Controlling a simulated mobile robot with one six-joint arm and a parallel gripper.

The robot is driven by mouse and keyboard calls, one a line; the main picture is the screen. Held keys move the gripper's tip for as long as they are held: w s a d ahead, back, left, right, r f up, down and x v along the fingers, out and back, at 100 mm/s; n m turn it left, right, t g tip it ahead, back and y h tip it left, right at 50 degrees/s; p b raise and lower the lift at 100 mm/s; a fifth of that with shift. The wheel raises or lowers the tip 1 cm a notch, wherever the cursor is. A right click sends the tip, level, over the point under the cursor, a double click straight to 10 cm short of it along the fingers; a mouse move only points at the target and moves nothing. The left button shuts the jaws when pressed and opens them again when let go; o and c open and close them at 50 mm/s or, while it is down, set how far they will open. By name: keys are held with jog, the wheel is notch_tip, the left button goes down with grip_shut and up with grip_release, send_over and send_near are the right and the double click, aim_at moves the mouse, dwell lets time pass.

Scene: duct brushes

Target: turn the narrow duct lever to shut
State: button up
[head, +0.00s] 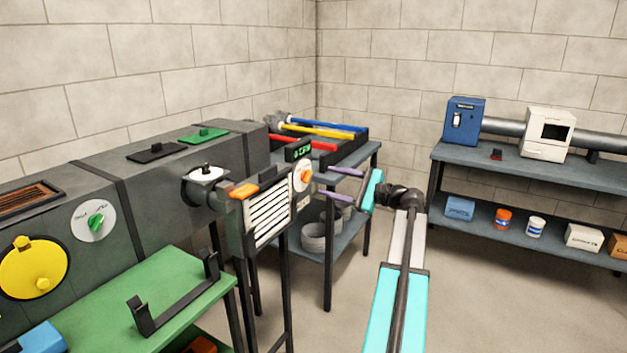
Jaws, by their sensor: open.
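A short narrow dark duct (200,190) comes out of the end of the large grey duct. On its top is a white round plate (206,174) with a small black lever; the lever's exact angle is too small to tell. An orange piece (243,190) sits just right of it, beside the grille unit; I cannot tell whether it belongs to the lever. My gripper (330,182) has two purple fingers pointing left, apart and empty. It is right of the narrow duct, near the orange knob (306,176) on a white dial, touching nothing that I can see.
A louvred grille unit (268,215) with a green display stands between the duct and my gripper. A green bench (180,275) with a black bracket is at front left. A shelf with coloured rods (320,130) is behind. Floor is clear at right, before the back shelf (530,165).

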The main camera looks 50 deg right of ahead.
aim_at(310, 177)
jog(key=x, duration=0.7)
jog(key=shift+w+b, duration=0.2)
jog(key=shift+b, duration=0.15)
jog(key=c, duration=0.9)
jog(key=shift+a, duration=0.2)
jog(key=shift+c, duration=0.7)
jog(key=shift+d, duration=0.1)
